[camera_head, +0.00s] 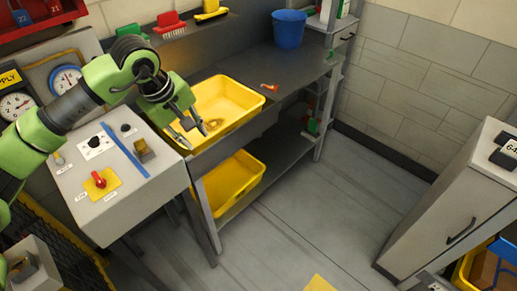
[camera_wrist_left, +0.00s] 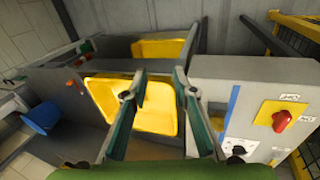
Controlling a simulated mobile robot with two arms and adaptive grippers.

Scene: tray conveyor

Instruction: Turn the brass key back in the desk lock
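A small brass-coloured piece (camera_head: 144,150) stands on the sloped grey desk (camera_head: 128,205), right of a blue strip; I take it for the key at the desk lock, but its shape is too small to be sure. My left gripper (camera_head: 194,138) is open and empty, above and right of the desk edge, over the near end of the upper yellow tray (camera_head: 240,91). It is apart from the brass piece. My right gripper is not in view.
The desk carries a red knob (camera_head: 99,180) on a yellow plate and dark knobs. A lower yellow tray (camera_head: 234,184) sits on the shelf below. A blue bucket (camera_head: 289,29) stands on the bench at the back. A grey cabinet (camera_head: 440,213) stands right; the floor between is clear.

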